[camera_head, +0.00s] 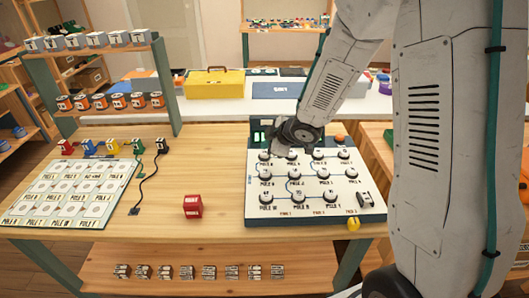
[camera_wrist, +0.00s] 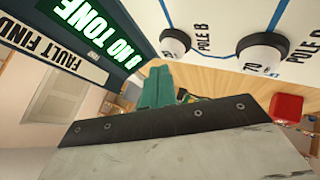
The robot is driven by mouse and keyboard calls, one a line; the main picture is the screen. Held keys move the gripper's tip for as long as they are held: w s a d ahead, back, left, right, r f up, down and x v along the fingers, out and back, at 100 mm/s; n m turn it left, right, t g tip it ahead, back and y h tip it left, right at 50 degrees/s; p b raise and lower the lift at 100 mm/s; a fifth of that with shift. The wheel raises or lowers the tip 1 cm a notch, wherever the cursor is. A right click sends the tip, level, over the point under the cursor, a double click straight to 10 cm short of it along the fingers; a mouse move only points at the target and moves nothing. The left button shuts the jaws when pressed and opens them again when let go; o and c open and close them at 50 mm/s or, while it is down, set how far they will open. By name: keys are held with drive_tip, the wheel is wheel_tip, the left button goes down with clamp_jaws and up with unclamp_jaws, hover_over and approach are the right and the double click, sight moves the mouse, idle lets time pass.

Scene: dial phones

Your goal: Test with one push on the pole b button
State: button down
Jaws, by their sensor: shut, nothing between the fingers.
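The pole b button is a round white cap with a black side, labelled POLE B, in the wrist view (camera_wrist: 175,43). In the head view it appears to be the board's back-left button (camera_head: 265,156). The white board (camera_head: 320,218) carries rows of such buttons. In the wrist view the button stands apart from the grey gripper body. I cannot tell the height of the gap.
A lit display (camera_wrist: 90,15) at the board's back edge reads B NO TONE. Another button (camera_wrist: 260,50) is beside pole b. A red cube (camera_head: 193,207) stands left of the board. A sheet of labelled pads (camera_head: 125,178) lies further left, with black cables (camera_head: 150,178) near it.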

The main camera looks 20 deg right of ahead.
drive_tip(key=shift+r, duration=2.9)
drive_tip(key=s+d+f+m+g+h, duration=0.1)
drive_tip(key=s+d+f+m+h, duration=0.1)
drive_tip(key=d+m+h, duration=0.3)
drive_tip(key=s+d+r+m+g+h, duration=0.1)
drive_tip(key=s+d+r+m+g, duration=0.15)
drive_tip(key=s, duration=0.25)
drive_tip(key=s+d+r+m+g+h, duration=0.1)
drive_tip(key=s+d+r+h, duration=0.1)
drive_tip(key=s+d, duration=0.3)
drive_tip(key=s+a+r+m+y, duration=0.1)
drive_tip(key=s+a+r, duration=0.2)
drive_tip(key=s, duration=0.5)
drive_tip(key=s+a+r+m+g+y, duration=0.1)
drive_tip(key=s+a+r+m, duration=0.1)
drive_tip(key=s, duration=0.6)
drive_tip(key=s+a+r+m+g+y, duration=0.1)
drive_tip(key=s+a+r+m+y, duration=0.1)
drive_tip(key=s+a+r, duration=0.3)
drive_tip(key=shift+s+r, duration=0.6)
drive_tip(key=shift+s, duration=1.45)
drive_tip(key=shift+a+g, duration=0.1)
drive_tip(key=shift+g, duration=0.15)
